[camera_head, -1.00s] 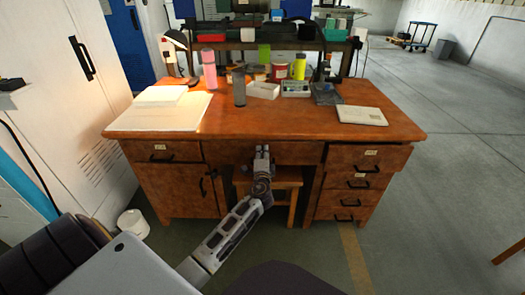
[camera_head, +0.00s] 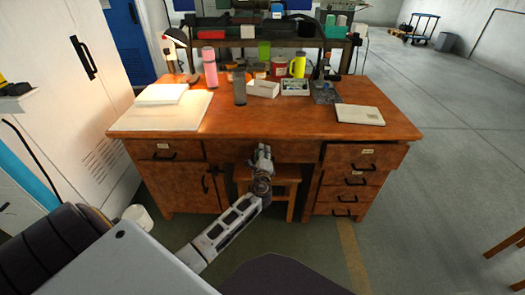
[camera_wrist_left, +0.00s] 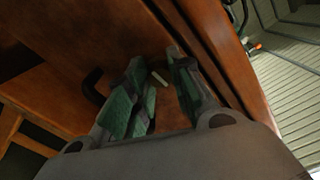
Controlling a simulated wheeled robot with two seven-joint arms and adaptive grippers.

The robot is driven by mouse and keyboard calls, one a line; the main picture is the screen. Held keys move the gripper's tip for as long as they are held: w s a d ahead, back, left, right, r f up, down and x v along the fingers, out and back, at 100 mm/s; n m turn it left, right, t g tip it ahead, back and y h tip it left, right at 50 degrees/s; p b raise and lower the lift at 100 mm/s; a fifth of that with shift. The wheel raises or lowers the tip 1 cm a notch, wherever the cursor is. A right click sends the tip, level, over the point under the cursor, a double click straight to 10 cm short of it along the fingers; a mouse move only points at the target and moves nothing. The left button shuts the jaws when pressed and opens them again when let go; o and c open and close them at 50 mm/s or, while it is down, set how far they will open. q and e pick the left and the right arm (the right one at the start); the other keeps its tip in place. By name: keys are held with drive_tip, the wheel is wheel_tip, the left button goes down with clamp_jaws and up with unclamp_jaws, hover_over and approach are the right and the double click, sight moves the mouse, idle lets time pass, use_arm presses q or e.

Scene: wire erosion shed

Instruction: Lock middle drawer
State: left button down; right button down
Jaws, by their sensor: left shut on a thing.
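The wooden desk (camera_head: 250,122) has a middle drawer (camera_head: 295,152) under its top. My left gripper (camera_head: 263,151) is at the front of this drawer and partly covers it. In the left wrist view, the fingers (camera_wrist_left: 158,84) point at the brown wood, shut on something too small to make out. A small pale piece (camera_wrist_left: 160,78) shows between the fingertips; I cannot tell whether it is a key or a label. A dark curved handle (camera_wrist_left: 92,86) is left of the fingers. The lock itself is hidden. My right gripper is not in view.
A wooden stool (camera_head: 283,172) stands under the middle drawer. The drawer stack (camera_head: 348,180) is on the right, its top drawer slightly out. A cabinet door (camera_head: 180,186) is on the left. Cups, boxes and papers cover the desk's rear and sides. The floor at right is mostly clear.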

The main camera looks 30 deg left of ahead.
use_arm(q)
drive_tip(key=shift+m, duration=0.3)
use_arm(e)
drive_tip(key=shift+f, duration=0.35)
use_arm(q)
drive_tip(key=c, duration=1.2)
unclamp_jaws()
drive_tip(key=shift+c, duration=0.2)
drive_tip(key=shift+s, duration=0.1)
drive_tip(key=v, duration=1.1)
drive_tip(key=shift+s+d, duration=0.3)
drive_tip(key=shift+d, duration=0.05)
drive_tip(key=shift+f, duration=0.1)
drive_tip(key=shift+f, duration=0.1)
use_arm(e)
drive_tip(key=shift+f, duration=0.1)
